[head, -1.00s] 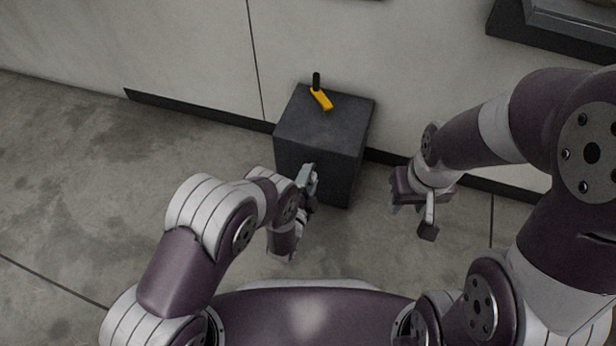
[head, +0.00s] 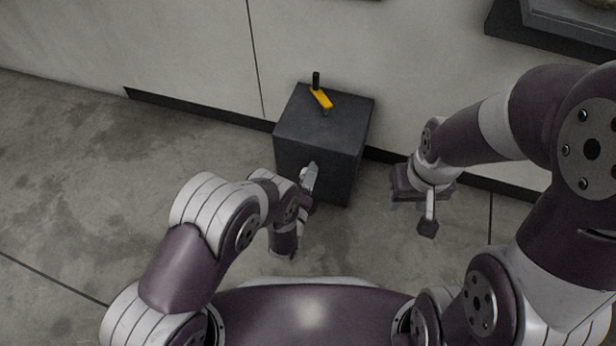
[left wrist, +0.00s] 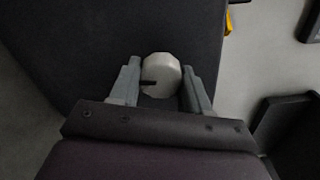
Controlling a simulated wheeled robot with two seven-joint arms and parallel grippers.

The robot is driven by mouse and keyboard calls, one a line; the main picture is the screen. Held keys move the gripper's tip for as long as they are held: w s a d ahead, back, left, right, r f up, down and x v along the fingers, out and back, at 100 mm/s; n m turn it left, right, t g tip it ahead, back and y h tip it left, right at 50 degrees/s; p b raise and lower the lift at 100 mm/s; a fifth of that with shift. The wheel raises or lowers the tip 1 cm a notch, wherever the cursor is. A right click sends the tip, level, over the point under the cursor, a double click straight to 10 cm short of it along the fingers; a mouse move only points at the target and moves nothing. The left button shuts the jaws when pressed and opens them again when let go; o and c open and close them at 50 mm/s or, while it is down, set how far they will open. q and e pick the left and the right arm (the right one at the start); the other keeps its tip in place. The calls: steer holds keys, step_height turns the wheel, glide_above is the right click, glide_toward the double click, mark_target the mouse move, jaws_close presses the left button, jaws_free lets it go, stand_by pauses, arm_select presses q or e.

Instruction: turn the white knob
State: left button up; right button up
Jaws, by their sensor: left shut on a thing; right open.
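The white knob (left wrist: 161,72) is a round, pale knob with a dark line mark on its left side, seen in the left wrist view on a dark grey box (left wrist: 110,25). My left gripper (left wrist: 161,78) is shut on the knob, with one finger on each side of it. In the head view my left gripper (head: 308,180) is at the front face of the dark box (head: 325,115), and the knob is hard to make out there. My right gripper (head: 427,215) is open and empty, to the right of the box.
A yellow lever with a black handle (head: 320,97) sits on top of the box. A pale wall with a dark skirting stands behind it. A dark ledge (head: 560,32) is at the upper right. Bare concrete floor lies to the left.

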stand_by(0.4)
arm_select(q)
steer(key=o, duration=1.1)
steer(key=shift+c, duration=0.2)
steer(key=shift+s, duration=0.1)
arm_select(e)
steer(key=shift+s, duration=0.1)
